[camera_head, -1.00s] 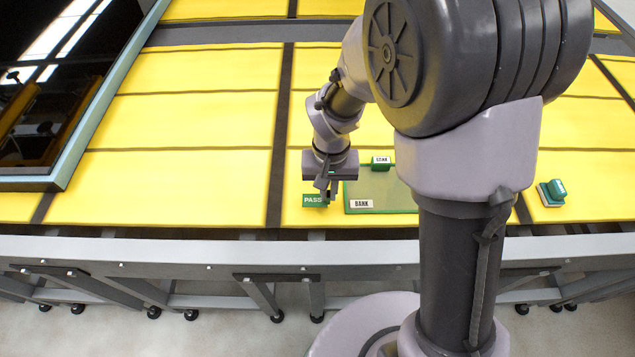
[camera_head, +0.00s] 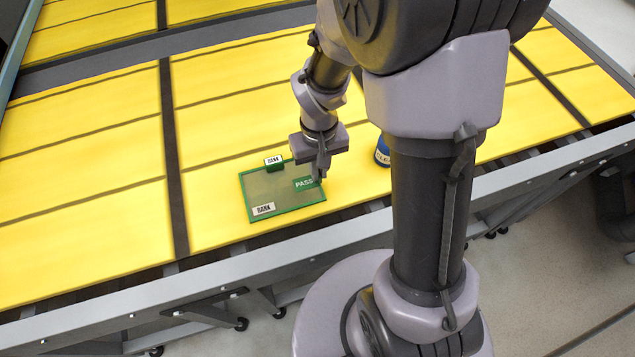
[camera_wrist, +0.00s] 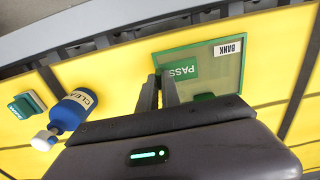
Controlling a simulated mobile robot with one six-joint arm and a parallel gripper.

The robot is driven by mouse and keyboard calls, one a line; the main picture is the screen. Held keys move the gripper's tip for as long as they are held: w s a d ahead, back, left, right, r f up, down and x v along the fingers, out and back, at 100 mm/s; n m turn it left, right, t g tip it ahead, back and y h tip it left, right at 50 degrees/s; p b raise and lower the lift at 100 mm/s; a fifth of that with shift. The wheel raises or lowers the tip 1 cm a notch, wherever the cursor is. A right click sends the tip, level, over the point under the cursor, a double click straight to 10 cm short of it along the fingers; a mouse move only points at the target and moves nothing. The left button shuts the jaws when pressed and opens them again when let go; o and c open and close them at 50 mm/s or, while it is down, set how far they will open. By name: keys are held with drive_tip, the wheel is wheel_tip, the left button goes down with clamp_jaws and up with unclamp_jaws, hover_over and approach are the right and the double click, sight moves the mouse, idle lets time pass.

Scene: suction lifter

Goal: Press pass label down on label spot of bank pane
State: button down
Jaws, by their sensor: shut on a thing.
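The bank pane (camera_head: 252,205) is a greyish panel with a green rim, lying flat on the yellow table; it also shows in the wrist view (camera_wrist: 228,84). A white BANK tag (camera_head: 263,209) is at its near left corner. My gripper (camera_head: 318,178) is shut on the green pass label (camera_head: 303,184), holding it by one edge over the right part of the pane. In the wrist view the label (camera_wrist: 182,68) reaches out from the fingertips (camera_wrist: 160,88) across the pane. I cannot tell whether it touches the pane. No separate label spot can be made out.
The table left of the pane is clear.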

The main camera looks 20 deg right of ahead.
drive_tip(key=shift+w+a, duration=0.15)
wheel_tip(320, 180, down, 6)
drive_tip(key=b, duration=0.6)
drive_tip(key=shift+f, duration=0.15)
drive_tip(key=shift+f, duration=0.3)
idle(0.4)
drive_tip(key=c, duration=1.5)
unclamp_jaws()
